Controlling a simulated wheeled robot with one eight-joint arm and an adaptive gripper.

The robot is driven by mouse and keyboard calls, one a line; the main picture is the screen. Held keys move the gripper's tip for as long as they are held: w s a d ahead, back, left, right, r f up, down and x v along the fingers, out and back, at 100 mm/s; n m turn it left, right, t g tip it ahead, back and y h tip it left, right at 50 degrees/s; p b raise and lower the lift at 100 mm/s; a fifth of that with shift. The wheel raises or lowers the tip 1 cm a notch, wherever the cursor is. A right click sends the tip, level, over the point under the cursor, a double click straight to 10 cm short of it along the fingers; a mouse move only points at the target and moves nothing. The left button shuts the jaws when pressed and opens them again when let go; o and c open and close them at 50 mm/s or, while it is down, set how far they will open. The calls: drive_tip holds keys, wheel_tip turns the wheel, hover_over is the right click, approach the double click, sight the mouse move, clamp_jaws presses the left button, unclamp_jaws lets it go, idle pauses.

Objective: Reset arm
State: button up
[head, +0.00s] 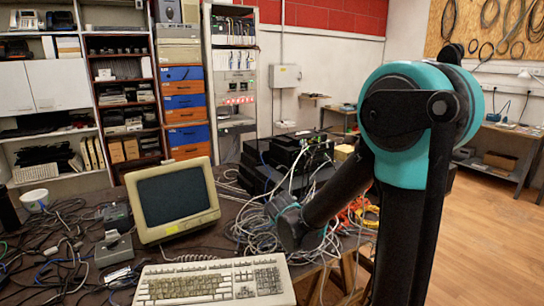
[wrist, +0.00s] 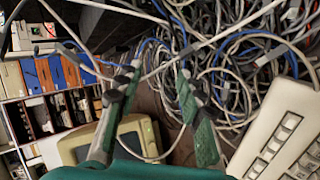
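My arm stands bent at the right of the head view, its teal and black elbow high and its forearm running down to the left over the cluttered table (head: 225,210). The wrist end is just right of the monitor, above the keyboard's far edge. The fingers cannot be made out there. In the wrist view my gripper (wrist: 160,78) shows two green and grey fingers apart, with cables visible behind the gap. Nothing is clearly held between them.
An old monitor (head: 172,200) and a beige keyboard (head: 212,284) are close to the wrist. Tangled cables (head: 60,240) and black network boxes (head: 290,160) crowd the table. Shelves (head: 125,95) stand behind. Open wooden floor (head: 480,240) lies at right.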

drive_tip(key=s+d+f+m+g+h, duration=0.2)
drive_tip(key=s+d+f+m+g, duration=0.1)
drive_tip(key=s+d+m, duration=0.75)
drive_tip(key=s+d+f+m+g, duration=0.1)
drive_tip(key=s+d+f+m, duration=0.1)
drive_tip(key=s, duration=0.3)
drive_tip(key=s+d+f+m+g, duration=0.1)
drive_tip(key=s+d+m, duration=0.2)
drive_tip(key=s, duration=0.2)
drive_tip(key=s+d+f+m+g+y, duration=0.1)
drive_tip(key=s+d+f+m, duration=0.1)
drive_tip(key=s, duration=0.3)
drive_tip(key=shift+s+d+f, duration=0.15)
drive_tip(key=shift+d+f, duration=0.1)
drive_tip(key=shift+f, duration=0.05)
drive_tip(key=shift+m, duration=0.25)
